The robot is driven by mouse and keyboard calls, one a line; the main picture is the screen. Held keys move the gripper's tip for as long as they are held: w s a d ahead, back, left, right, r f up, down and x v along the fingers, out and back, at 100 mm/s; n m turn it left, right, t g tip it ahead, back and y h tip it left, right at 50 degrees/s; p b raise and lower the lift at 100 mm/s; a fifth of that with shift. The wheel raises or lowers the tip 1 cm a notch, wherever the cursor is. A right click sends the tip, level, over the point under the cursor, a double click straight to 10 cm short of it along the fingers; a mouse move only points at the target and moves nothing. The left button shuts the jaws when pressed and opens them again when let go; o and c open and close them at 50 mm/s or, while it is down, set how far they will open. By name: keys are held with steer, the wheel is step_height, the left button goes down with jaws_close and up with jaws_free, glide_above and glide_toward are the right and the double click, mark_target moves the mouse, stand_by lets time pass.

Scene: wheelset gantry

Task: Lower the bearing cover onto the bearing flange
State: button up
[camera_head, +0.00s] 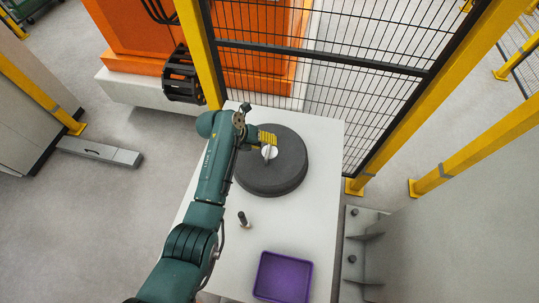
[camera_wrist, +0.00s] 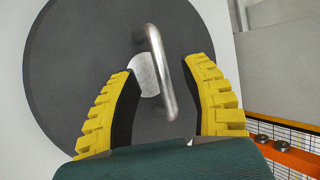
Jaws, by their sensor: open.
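A large dark grey round disc (camera_head: 281,177), apparently the bearing cover, lies flat on the white table. It has a pale round centre (camera_wrist: 146,74) and a bar-shaped silver handle (camera_wrist: 161,75) on top. My gripper (camera_head: 267,143) is over the centre of the disc. In the wrist view my gripper (camera_wrist: 160,66) has its yellow fingers apart, with the handle showing between them, nearer the right finger. I cannot tell whether the fingers touch it. I cannot make out a separate bearing flange; whether one is under the disc is hidden.
A purple tray (camera_head: 283,254) and a small dark upright peg (camera_head: 243,218) stand on the white table (camera_head: 325,145). A black mesh fence (camera_head: 330,50) with yellow posts runs behind it. An orange machine (camera_head: 135,30) stands beyond at the back left.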

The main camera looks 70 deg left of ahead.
steer(key=x, duration=0.3)
steer(key=shift+w+a+b, duration=0.1)
steer(key=shift+w+b, duration=0.05)
steer(key=shift+b, duration=0.15)
steer(key=shift+r, duration=0.1)
jaws_close()
steer(key=shift+a, duration=0.1)
